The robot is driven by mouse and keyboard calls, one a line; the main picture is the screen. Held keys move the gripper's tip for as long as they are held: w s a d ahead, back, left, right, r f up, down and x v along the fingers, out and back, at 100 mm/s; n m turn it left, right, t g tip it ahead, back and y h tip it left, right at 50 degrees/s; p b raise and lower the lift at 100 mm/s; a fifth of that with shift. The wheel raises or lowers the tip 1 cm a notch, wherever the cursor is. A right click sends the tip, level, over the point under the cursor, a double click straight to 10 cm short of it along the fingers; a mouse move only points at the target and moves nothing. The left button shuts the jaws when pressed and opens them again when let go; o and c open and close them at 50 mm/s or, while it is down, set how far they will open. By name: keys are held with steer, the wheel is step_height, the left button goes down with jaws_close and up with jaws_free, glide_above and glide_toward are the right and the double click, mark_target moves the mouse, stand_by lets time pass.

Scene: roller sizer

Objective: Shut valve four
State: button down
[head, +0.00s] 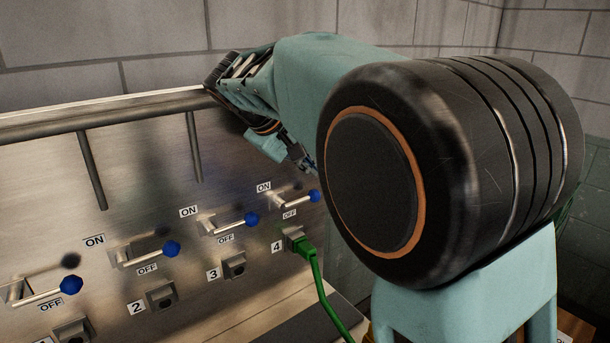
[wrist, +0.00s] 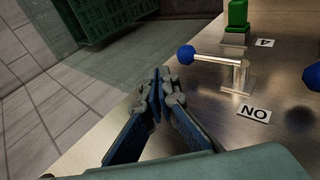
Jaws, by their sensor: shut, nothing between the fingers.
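Valve four's lever (head: 297,198) is a short metal rod ending in a blue knob (head: 314,196). It points right from its pivot, between an ON label (head: 263,187) and an OFF label (head: 289,214). In the wrist view the lever (wrist: 215,60) lies roughly sideways, its blue knob (wrist: 186,55) to the left, with the ON label (wrist: 255,113) below its pivot. The number 4 label (wrist: 264,43) is above it. My gripper (wrist: 160,82) is shut and empty, beside the knob and apart from it. In the head view, my gripper (head: 304,163) is just above the lever.
A green hose (head: 319,287) is plugged into port 4, below the lever. Three similar levers (head: 235,222) with blue knobs stand to the left on the metal panel (head: 120,180). A green crate (wrist: 110,20) stands on the floor beyond the panel edge.

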step_height(320, 180, up, 8)
steer(key=s+d, duration=0.1)
steer(key=shift+s, duration=0.1)
steer(key=shift+d, duration=0.1)
